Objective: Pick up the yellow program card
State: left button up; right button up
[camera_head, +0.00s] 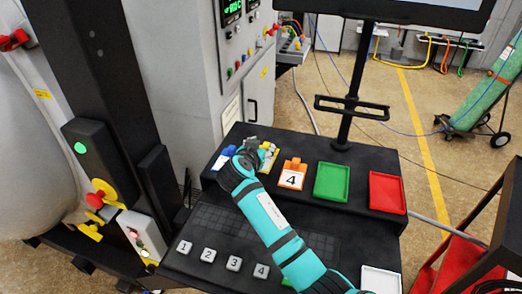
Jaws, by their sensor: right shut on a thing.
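The yellow program card (269,160) is near the back of the black console, between a blue card and an orange card. My right gripper (256,150), at the end of the teal arm, is at the yellow card and shut on it. The gripper and wrist hide much of the card, so its lower part and any number on it do not show. I cannot tell whether the card still touches the console. My left gripper is not in view.
The blue card (222,160) is just left of my gripper. The orange card (292,175), marked 4, is close on the right. Beyond it are a green tray (332,182) and a red tray (387,192). A monitor stand (352,100) rises behind. Numbered keys (208,255) sit in front.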

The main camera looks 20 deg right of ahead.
jog(key=s+n+t+y+b, duration=0.2)
jog(key=s+n+y+b, duration=0.3)
jog(key=s, duration=1.8)
jog(key=n+y, duration=0.1)
jog(key=y, duration=0.1)
jog(key=shift+a+n+y, duration=0.3)
jog(key=shift+a+n, duration=0.05)
jog(key=shift+n, duration=0.05)
